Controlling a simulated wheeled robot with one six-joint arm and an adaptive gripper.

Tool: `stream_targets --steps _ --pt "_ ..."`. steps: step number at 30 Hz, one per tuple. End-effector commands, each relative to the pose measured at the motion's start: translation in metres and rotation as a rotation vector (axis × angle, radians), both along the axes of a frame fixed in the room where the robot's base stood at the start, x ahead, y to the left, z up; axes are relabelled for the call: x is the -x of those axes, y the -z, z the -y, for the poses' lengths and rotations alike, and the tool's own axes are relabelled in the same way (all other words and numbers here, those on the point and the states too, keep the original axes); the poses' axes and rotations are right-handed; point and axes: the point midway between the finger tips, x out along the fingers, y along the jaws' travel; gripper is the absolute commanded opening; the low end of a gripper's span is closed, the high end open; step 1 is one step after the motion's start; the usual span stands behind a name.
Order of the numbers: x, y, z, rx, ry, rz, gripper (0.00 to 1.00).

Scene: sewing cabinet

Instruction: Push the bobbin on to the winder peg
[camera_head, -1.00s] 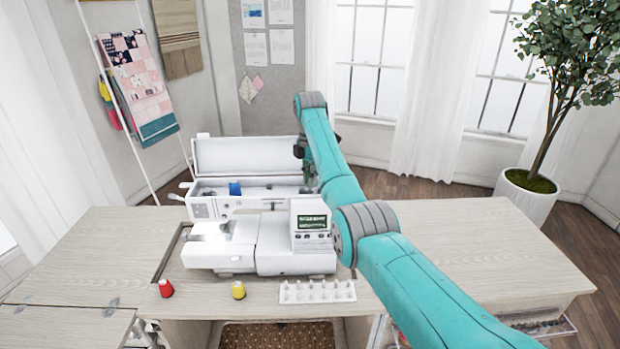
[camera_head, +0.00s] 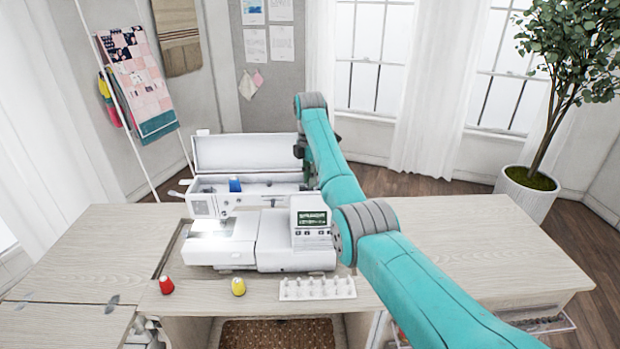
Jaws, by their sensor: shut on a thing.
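The white sewing machine (camera_head: 255,236) stands in the cabinet top, left of my arm, with a small lit display on its right end. My gripper (camera_head: 311,178) shows only as a small dark part at the machine's upper right, largely hidden behind my teal arm. It is shut on the bobbin, which is too small and covered to make out. The winder peg is also hidden or too small to see, so I cannot tell whether bobbin and peg touch.
A red spool (camera_head: 166,285), a yellow spool (camera_head: 238,287) and a white rack of pegs (camera_head: 317,288) stand in front. The right tabletop (camera_head: 480,240) is clear.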

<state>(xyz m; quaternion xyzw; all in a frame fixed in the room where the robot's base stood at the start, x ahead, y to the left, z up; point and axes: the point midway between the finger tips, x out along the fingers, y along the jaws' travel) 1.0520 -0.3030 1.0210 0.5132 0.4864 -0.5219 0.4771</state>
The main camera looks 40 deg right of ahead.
Motion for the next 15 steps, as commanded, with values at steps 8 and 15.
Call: stream_targets --steps 8,15 --pt "0.0001 0.0041 0.0 0.0 0.0 0.0 0.1" --pt "0.0002 0.0049 -0.0001 0.0 0.0 -0.001 0.44"
